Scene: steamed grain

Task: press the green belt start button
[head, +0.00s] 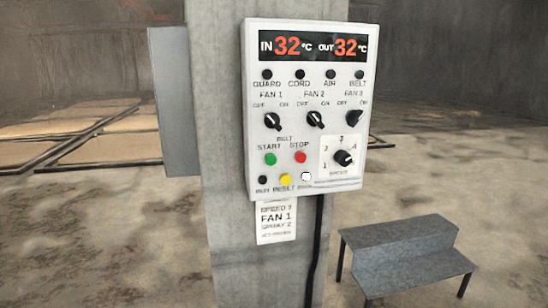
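The green belt start button (270,158) is on a white control panel (325,120), under the word START, left of the red stop button (300,157). The panel is fixed to a grey concrete column (225,240). Its display reads IN 32 °C and OUT 32 °C. Below the green button are a black lamp or button (262,180), a yellow button (285,180) and a white button (306,176). Three black fan knobs and a speed knob (343,158) also show. Neither of my grippers is in the head view.
A white label (276,221) reading SPEED 3, FAN 1 hangs below the panel. A black cable (316,250) runs down the column. A grey metal step (405,255) stands on the floor at right. A grey box (175,100) is on the column's left side. Framed mats lie at left.

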